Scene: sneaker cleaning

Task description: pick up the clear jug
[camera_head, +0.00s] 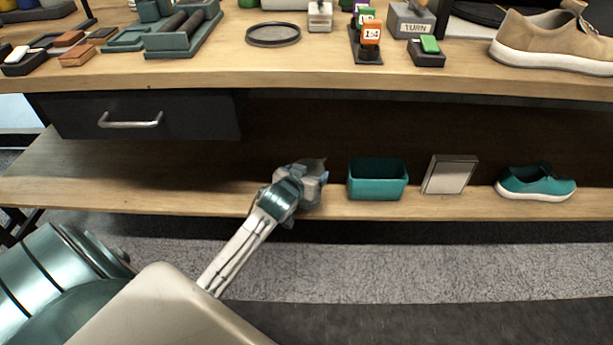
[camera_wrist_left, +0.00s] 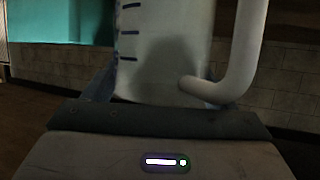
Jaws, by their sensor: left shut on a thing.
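The clear jug (camera_wrist_left: 160,55) fills the middle of the left wrist view, pale, with dark measuring marks on its side and a thick curved handle at its right. My left gripper (camera_head: 314,180) is shut on the jug at the lower shelf. In the head view the gripper and wrist hide most of the jug, and only a greyish bit of its top (camera_head: 314,164) shows. I cannot tell whether its base touches the shelf. My right gripper is not in view.
A teal bin (camera_head: 377,188) stands just right of the gripper on the lower shelf (camera_head: 110,180). A tilted silver box (camera_head: 450,175) and a teal sneaker (camera_head: 536,184) are farther right. The drawer (camera_head: 190,118) and tabletop (camera_head: 200,77) lie above. The shelf's left is clear.

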